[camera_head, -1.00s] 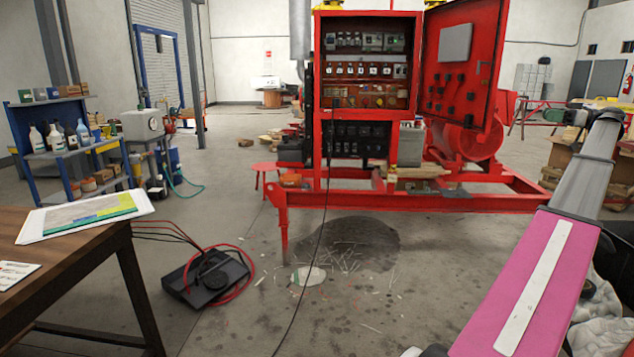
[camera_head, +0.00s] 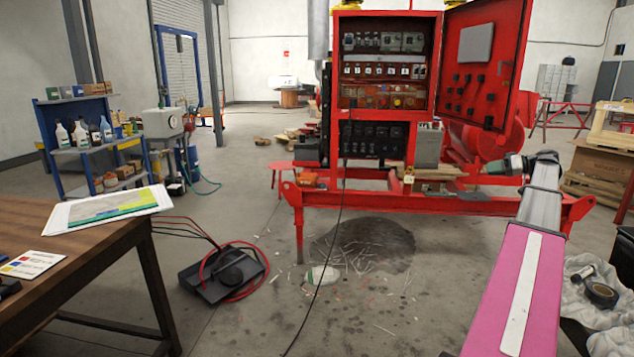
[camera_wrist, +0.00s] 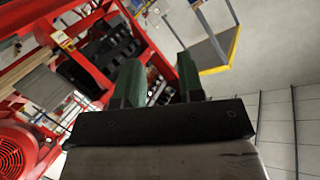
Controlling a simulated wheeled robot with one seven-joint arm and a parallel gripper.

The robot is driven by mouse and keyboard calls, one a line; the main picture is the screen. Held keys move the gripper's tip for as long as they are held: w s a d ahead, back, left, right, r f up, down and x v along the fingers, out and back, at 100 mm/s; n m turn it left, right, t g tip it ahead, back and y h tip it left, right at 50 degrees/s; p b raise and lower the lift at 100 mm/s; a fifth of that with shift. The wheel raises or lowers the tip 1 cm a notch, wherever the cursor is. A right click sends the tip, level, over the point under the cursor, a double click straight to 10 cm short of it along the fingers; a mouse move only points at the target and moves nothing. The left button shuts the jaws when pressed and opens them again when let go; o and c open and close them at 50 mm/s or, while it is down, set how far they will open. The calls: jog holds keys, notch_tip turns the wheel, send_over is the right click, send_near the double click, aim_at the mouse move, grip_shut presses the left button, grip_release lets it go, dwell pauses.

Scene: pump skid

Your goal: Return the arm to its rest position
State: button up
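My arm, with a pink link and a grey forearm, rises along the right side of the head view. My gripper (camera_head: 512,163) is at its far end, in front of the right part of the red pump skid (camera_head: 440,198). The wrist view shows two green fingers (camera_wrist: 158,72) standing apart with nothing between them. The gripper is tilted, and skid parts show behind the fingers. In the head view the fingertips are small and hard to make out.
The red control cabinet (camera_head: 388,75) stands with its door (camera_head: 486,62) open. A wooden table (camera_head: 110,240) is at the left, with a black box and red cable (camera_head: 225,272) on the floor. Crates (camera_head: 600,170) stand at the right.

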jog(key=s+a+f+m+g+h, duration=0.2)
jog(key=s+a+f+h, duration=0.1)
jog(key=a+f, duration=1.1)
jog(key=s+a+f+m+g+h, duration=0.2)
jog(key=s+a+f+m+g, duration=0.1)
jog(key=a+f, duration=1.05)
jog(key=s+a+f+g+h, duration=0.1)
jog(key=s+a+f+h, duration=0.2)
jog(key=s+a+f, duration=0.3)
jog(key=s+a+f+m+g+h, duration=0.1)
jog(key=s+a+f+h, duration=0.3)
jog(key=s+a, duration=0.8)
notch_tip(320, 180, down, 3)
jog(key=shift+s+a+r, duration=0.15)
jog(key=shift+s+a, duration=0.2)
jog(key=shift+s, duration=0.5)
